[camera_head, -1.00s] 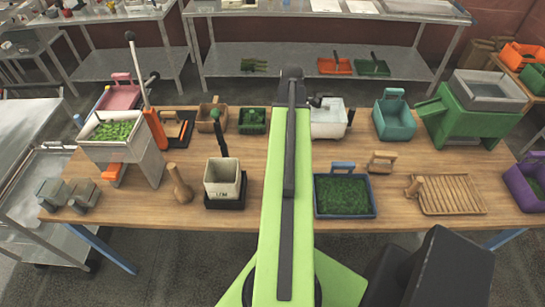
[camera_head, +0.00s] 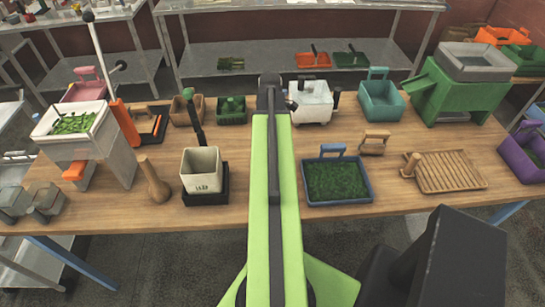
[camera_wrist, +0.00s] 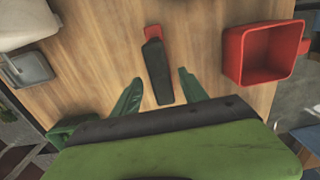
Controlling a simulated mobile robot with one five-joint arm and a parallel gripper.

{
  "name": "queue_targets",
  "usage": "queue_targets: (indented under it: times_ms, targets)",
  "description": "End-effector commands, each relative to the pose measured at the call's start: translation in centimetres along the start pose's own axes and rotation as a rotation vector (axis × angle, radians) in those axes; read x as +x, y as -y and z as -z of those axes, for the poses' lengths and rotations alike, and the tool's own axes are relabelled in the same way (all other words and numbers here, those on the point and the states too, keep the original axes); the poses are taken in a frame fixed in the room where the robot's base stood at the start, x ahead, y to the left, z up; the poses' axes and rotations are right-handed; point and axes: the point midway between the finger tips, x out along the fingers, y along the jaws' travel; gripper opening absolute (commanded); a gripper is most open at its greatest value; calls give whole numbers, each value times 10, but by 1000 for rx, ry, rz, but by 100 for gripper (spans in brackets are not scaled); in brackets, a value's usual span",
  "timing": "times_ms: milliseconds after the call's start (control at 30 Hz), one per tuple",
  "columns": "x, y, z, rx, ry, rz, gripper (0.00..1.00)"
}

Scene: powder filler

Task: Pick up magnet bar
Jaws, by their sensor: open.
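In the wrist view a dark flat bar with a red end (camera_wrist: 157,75) lies on the wooden bench top; it looks like the magnet bar. My gripper (camera_wrist: 157,83) is open, with one green finger on each side of the bar's lower part. The fingers look apart from the bar, and nothing is held. How high they are above the bench I cannot tell. In the head view my arm covers the middle of the bench, and I cannot make out the bar or the fingertips there.
A red open box (camera_wrist: 262,55) stands right of the bar and a grey tray (camera_wrist: 28,68) lies left. On the bench in the head view are a white cup (camera_head: 202,170), a blue-rimmed tray (camera_head: 338,200), a slatted wooden board (camera_head: 452,171) and a green machine (camera_head: 460,92).

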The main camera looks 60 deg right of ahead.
Motion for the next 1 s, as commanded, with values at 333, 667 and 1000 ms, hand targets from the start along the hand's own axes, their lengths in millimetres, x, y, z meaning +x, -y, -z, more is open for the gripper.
queue_targets:
  times_ms: [333, 667, 1000]
  targets:
    - [39, 3, -5, 0, 0, 0, 51]
    - [50, 2, -4, -1, 0, 0, 51]
    - [50, 2, -4, -2, 0, 0, 10]
